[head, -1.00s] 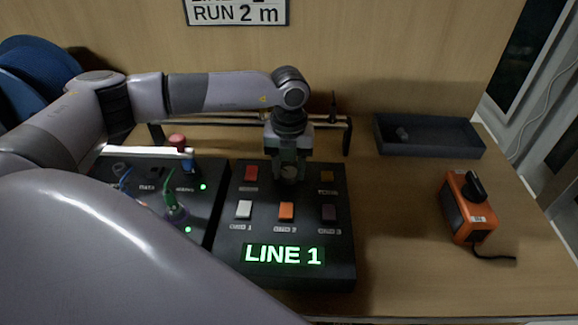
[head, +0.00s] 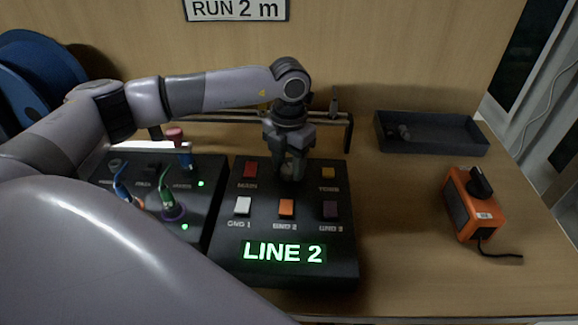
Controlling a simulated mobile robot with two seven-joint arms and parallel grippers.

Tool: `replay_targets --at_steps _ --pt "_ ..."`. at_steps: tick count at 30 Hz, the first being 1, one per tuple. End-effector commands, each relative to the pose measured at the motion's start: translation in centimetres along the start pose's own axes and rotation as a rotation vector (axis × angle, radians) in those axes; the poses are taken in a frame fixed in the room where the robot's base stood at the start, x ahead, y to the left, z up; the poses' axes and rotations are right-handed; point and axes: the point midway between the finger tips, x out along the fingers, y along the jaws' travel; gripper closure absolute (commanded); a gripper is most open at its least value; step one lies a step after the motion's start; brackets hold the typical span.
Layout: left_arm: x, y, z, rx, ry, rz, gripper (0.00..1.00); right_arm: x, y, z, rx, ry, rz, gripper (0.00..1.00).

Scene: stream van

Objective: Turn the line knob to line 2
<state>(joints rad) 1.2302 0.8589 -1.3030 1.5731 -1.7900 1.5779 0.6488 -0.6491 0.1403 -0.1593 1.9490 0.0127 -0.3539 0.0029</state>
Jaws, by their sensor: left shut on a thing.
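The dark control box (head: 340,255) stands on the table, with a lit green display (head: 284,253) that reads LINE 2. Its line knob (head: 291,172) sits in the top row between a red button (head: 250,170) and a yellow button (head: 328,173). My left gripper (head: 291,170) points down from above and is shut on the knob, which its fingers mostly hide. The knob's pointer cannot be made out. My right gripper is not in view.
A second dark box (head: 135,172) with cables and green lights is left of the control box. A grey tray (head: 440,148) is at the back right. Bare table lies between.

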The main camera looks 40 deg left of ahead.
Motion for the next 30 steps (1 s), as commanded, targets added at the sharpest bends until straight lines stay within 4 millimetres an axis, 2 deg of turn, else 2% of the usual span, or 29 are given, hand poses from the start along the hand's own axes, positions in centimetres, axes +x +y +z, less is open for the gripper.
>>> replay_targets --at_steps 6,15,30 --pt "0.0 0.0 0.1 0.187 -0.005 0.0 0.87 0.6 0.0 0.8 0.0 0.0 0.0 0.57" --pt "-0.1 0.0 0.1 0.373 -0.006 0.001 0.87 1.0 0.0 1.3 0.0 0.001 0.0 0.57" --pt "-0.2 0.0 0.1 0.463 -0.006 0.001 0.87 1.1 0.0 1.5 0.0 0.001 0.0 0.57"
